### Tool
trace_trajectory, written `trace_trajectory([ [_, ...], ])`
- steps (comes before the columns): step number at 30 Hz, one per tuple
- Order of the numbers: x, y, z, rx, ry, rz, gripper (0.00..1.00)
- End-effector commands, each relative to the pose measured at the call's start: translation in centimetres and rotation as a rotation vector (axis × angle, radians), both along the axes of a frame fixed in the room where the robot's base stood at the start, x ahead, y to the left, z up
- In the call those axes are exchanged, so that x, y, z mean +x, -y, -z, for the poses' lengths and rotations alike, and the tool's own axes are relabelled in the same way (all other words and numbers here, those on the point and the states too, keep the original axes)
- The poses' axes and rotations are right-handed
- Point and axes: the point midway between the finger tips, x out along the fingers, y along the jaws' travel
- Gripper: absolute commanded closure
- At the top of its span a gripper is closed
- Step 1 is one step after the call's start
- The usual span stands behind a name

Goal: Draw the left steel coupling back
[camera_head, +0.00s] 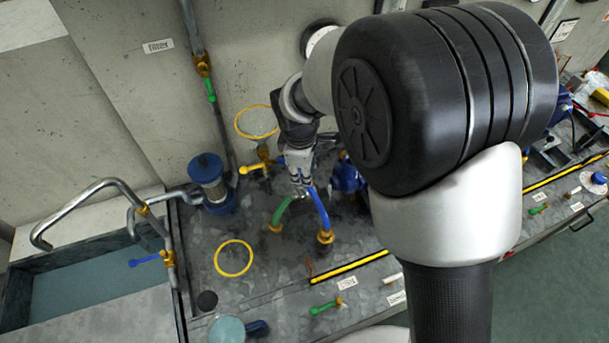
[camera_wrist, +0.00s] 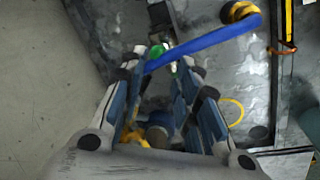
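A green hose (camera_head: 280,213) and a blue hose (camera_head: 320,212) rise from the bench and come together under my gripper (camera_head: 300,183) in the head view. A small bit of pale metal, perhaps the steel coupling (camera_head: 299,195), shows there between them. In the wrist view the blue hose (camera_wrist: 210,41) runs slantwise across the fingertips of my gripper (camera_wrist: 171,66). A green piece (camera_wrist: 183,66) shows between the fingers. The fingers have a gap between them, but whether they touch the coupling is unclear. Most of the coupling is hidden by the fingers and hose.
A blue-capped filter housing (camera_head: 208,183) stands left of the hoses, with a sink (camera_head: 85,270) further left. Yellow rings mark the wall (camera_head: 256,122) and bench (camera_head: 233,258). A blue pump (camera_head: 347,177) stands close on the right. My arm hides much of the right side.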

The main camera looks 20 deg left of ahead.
Motion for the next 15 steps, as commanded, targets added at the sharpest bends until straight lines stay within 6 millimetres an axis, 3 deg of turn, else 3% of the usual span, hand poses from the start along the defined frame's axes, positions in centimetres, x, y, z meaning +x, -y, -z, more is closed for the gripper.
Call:
trace_trajectory([
  [6, -0.9, 0.0, -4.5, 0.003, 0.003, -0.001, 0.7],
  [15, -1.4, 0.0, -7.0, 0.001, -0.001, 0.0, 0.7],
])
